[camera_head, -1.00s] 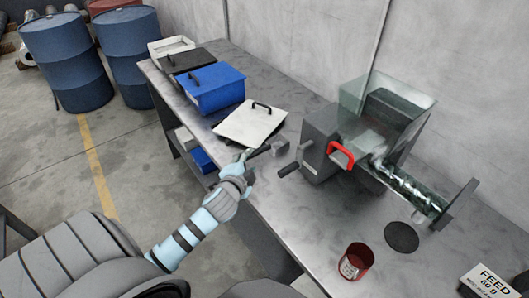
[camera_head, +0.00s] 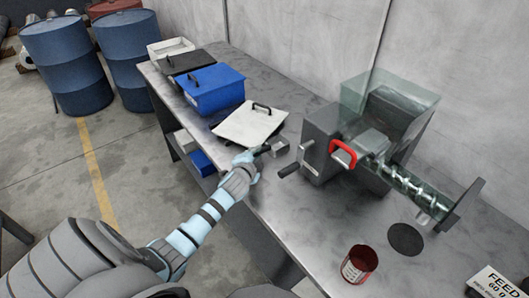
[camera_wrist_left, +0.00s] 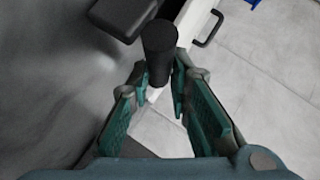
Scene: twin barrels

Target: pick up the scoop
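The scoop (camera_head: 280,147) is grey with a dark handle and lies on the metal table, just in front of the white lidded bin. In the left wrist view its black handle (camera_wrist_left: 160,42) points toward me, with the dark scoop body (camera_wrist_left: 122,14) behind it. My left gripper (camera_head: 254,155) is at the handle end. In the wrist view the left gripper (camera_wrist_left: 160,82) is open, its green-padded fingers on either side of the handle's near end. I cannot tell whether they touch it. My right gripper is not in view.
A white bin (camera_head: 250,124), a blue bin (camera_head: 212,90) and a black bin line the table's left part. A feeder machine (camera_head: 330,140) with a red handle stands to the right. A red can (camera_head: 358,263) and a dark disc (camera_head: 404,239) are nearer me.

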